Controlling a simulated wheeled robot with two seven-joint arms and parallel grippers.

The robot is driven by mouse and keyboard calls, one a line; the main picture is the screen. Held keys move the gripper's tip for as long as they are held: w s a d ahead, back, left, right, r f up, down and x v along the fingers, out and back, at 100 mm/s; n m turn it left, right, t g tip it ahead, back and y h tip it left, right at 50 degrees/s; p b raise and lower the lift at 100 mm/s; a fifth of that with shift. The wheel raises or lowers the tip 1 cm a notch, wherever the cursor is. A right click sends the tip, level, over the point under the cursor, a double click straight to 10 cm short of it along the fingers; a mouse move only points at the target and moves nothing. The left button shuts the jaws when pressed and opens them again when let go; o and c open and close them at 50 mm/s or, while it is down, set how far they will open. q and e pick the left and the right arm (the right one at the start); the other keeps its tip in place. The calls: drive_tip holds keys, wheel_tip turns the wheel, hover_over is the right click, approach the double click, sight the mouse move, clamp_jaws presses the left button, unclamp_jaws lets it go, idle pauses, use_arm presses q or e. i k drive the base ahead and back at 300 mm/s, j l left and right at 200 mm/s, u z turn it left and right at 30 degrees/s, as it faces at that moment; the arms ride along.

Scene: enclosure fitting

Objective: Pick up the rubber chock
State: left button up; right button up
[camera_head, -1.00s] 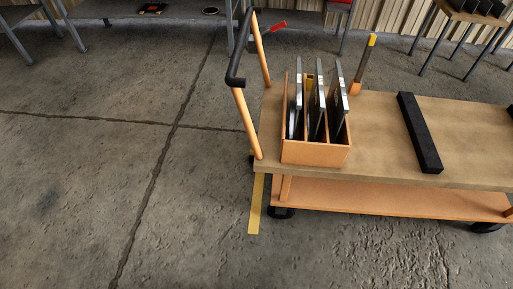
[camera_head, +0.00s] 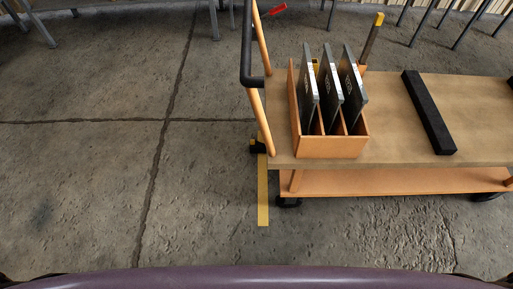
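No thing in view can be named for sure as the rubber chock. A small black and yellow thing (camera_head: 258,147) is on the floor side of the cart's left end, by a leg of the push handle; it is too small to tell whether it is a chock or a caster. A long black bar (camera_head: 428,112) lies across the cart's wooden top (camera_head: 390,128); its material cannot be told. Neither of my grippers is in view.
An orange divided rack (camera_head: 331,148) with three grey plates (camera_head: 331,102) stands on the cart's left end. The cart has a lower shelf (camera_head: 390,182) and a black push handle (camera_head: 246,50). A yellow strip (camera_head: 263,195) lies on the floor. The floor at left is clear.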

sight(255, 146)
drive_tip(key=j+z, duration=0.1)
drive_tip(key=z, duration=0.3)
drive_tip(key=i+j+z, duration=0.25)
drive_tip(key=j, duration=0.3)
drive_tip(key=j+z, duration=0.25)
drive_tip(key=j, duration=0.25)
drive_tip(key=i+j+z, duration=0.1)
drive_tip(key=j+z, duration=0.15)
drive_tip(key=j, duration=0.3)
